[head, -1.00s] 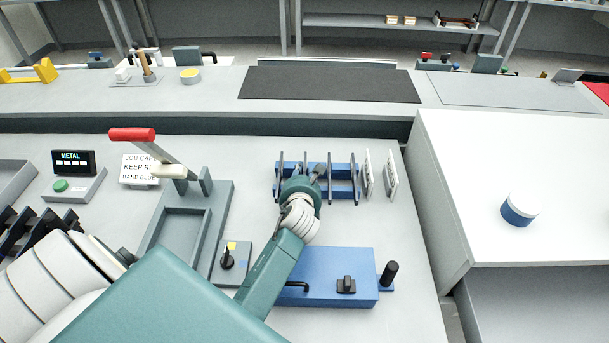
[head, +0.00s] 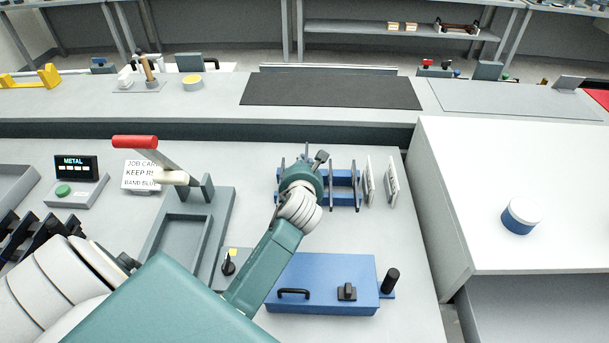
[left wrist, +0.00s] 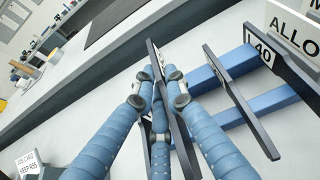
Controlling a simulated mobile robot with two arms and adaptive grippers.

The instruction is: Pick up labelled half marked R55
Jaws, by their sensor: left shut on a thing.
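A blue rack (head: 347,186) holds several upright dark halves in the middle of the bench in the head view. In the left wrist view, my left gripper (left wrist: 158,82) is shut on a dark plate-like half (left wrist: 152,52), with its fingertips on either side. A white label patch shows on this half, but fingers hide it and I cannot read it. In the head view, my left gripper (head: 320,160) is over the left part of the rack. My right gripper is not in view.
White sign plates (head: 391,182) stand right of the rack. A blue box (head: 322,283) with black handles lies in front. A grey lever press (head: 222,215) with a red handle (head: 135,142) stands left. The white table (head: 540,160) at right is mostly clear.

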